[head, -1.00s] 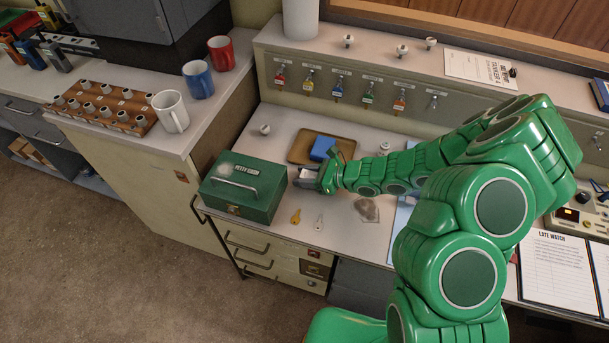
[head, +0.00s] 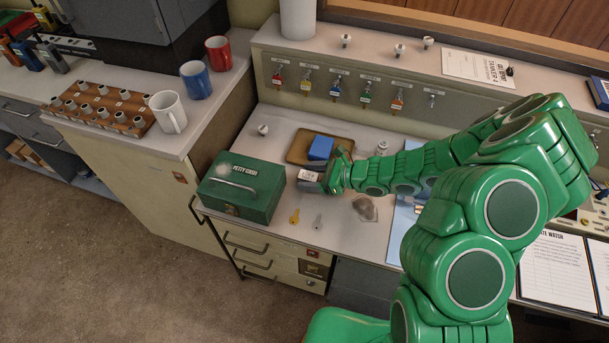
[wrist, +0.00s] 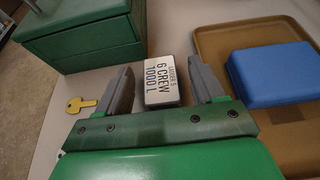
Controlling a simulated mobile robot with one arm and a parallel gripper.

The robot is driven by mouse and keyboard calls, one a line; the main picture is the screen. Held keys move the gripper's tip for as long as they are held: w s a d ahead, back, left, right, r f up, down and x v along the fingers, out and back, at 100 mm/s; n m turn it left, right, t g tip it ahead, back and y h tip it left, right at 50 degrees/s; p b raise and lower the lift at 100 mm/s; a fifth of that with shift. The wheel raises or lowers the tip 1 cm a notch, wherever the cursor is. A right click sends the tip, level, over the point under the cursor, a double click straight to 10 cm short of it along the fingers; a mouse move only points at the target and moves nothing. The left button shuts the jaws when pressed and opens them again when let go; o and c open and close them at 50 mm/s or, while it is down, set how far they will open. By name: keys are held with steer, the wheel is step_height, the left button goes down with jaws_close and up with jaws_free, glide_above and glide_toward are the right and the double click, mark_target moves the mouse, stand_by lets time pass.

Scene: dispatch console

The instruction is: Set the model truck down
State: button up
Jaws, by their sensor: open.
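The model truck (wrist: 162,82) shows from above as a small dark block with a white label reading "LADDER 5, 6 CREW, 1000 L". It lies on the pale desk between the green cash box and the brown tray. My gripper (wrist: 165,88) is open, with one grey finger on each side of the truck and a gap showing on both sides. In the head view the truck (head: 309,176) shows just off the tip of my gripper (head: 320,181), which partly hides it.
The green petty cash box (head: 242,188) stands close on the left. A brown tray (wrist: 212,55) with a blue box (wrist: 272,74) is on the right. A yellow key (head: 295,216), a grey key (head: 317,221) and a clear lump (head: 365,208) lie in front.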

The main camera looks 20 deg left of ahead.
steer(key=shift+v, duration=4.75)
steer(key=s+d+r+n+g+h, duration=0.1)
steer(key=s+r+n+g+h, duration=0.1)
steer(key=s+r+n, duration=0.5)
steer(key=s+d+r+n+g+h, duration=0.15)
steer(key=s+r+n, duration=0.3)
steer(key=r, duration=0.55)
steer(key=s+d+r+n+t+h, duration=0.1)
steer(key=s+d+r+n+h, duration=0.2)
steer(key=s+d+r+h, duration=0.2)
steer(key=s+d+r+n+h, duration=0.3)
steer(key=s+d+r+h, duration=0.2)
steer(key=s+d, duration=0.7)
steer(key=d, duration=0.2)
steer(key=shift+d+t, duration=0.35)
steer(key=shift+d, duration=0.05)
steer(key=shift+n, duration=0.25)
